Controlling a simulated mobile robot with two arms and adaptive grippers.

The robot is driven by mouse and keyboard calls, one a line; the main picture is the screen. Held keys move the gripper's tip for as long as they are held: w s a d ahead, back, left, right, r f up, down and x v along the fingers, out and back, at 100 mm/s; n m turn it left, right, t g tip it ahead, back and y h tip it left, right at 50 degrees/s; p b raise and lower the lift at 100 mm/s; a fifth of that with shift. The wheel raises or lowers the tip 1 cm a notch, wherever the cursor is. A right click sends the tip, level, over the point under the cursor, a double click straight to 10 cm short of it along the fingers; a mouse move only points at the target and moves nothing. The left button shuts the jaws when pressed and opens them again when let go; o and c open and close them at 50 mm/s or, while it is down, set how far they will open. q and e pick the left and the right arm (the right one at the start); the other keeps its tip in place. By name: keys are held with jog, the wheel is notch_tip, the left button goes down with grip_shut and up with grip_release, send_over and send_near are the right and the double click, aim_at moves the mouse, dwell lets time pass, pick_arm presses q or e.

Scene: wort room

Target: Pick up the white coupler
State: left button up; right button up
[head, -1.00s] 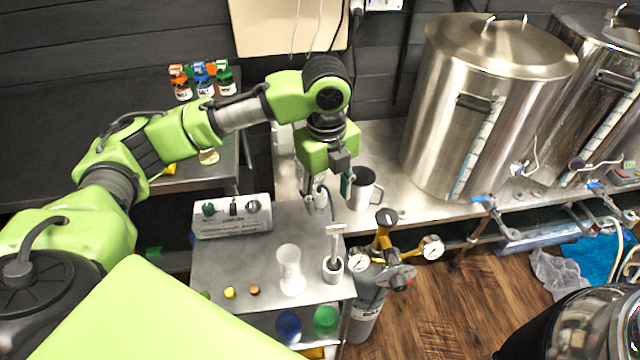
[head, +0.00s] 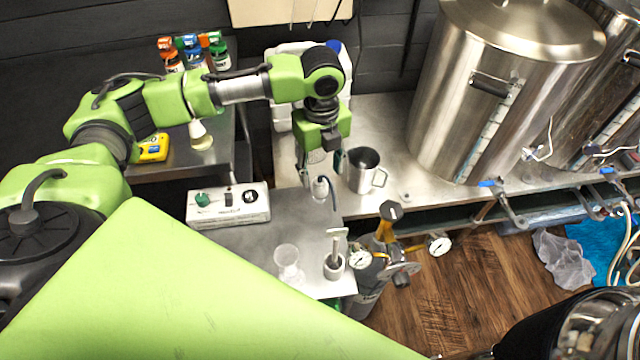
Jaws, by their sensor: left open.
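My left gripper (head: 320,172) points down over the back right corner of the low metal table, with its fingers apart. Just below and between its fingertips is a small pale fitting with a dark curved hose (head: 322,188); it may be the white coupler, but it is too small to be sure. I cannot tell whether the fingers touch it. My right gripper is not in view.
A steel mug (head: 360,172) stands close right of the gripper, with white jugs (head: 283,62) behind. A switch box (head: 228,206) and a clear beaker (head: 288,262) are on the low table. A gas bottle with gauges (head: 395,262) stands beside it. Large steel kettles (head: 490,90) fill the right.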

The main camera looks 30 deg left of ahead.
aim_at(321, 182)
pick_arm(q)
jog(key=shift+f, duration=0.35)
jog(key=f, duration=0.2)
jog(key=f+p, duration=0.1)
jog(key=shift+s+d+f, duration=0.1)
jog(key=shift+s+f, duration=0.15)
jog(key=shift+s, duration=0.05)
jog(key=shift+w+f, duration=0.1)
jog(key=shift+f, duration=0.45)
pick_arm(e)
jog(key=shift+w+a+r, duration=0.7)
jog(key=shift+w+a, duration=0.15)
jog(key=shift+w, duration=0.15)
pick_arm(q)
jog(key=c, duration=1.1)
jog(key=shift+c, duration=0.2)
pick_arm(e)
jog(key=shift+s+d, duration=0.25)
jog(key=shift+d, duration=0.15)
